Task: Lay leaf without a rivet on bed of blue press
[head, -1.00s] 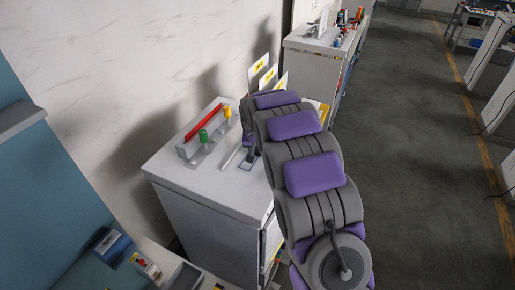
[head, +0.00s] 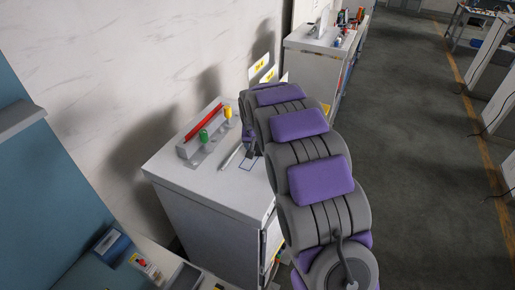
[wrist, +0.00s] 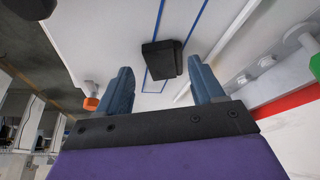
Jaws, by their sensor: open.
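My gripper (wrist: 164,88) is open, with its two blue-grey fingers apart and nothing held between them. A small dark block (wrist: 162,60) sits just ahead of the fingertips on a white surface, partly over a blue outlined strip. I cannot tell whether this block is a leaf, nor see any rivet. In the head view my arm reaches over the white cabinet top (head: 205,183), with a blue outlined rectangle (head: 250,164) beside it. A blue device (head: 110,243) at lower left may be the blue press; its bed is not clear.
A grey rack holds a red bar (head: 203,122), with green (head: 204,136) and yellow (head: 227,113) handles in front. A thin white rod (head: 230,157) lies nearby. Yellow-labelled cards (head: 259,69) stand behind my arm. A second cabinet (head: 313,65) stands farther back. Open floor lies right.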

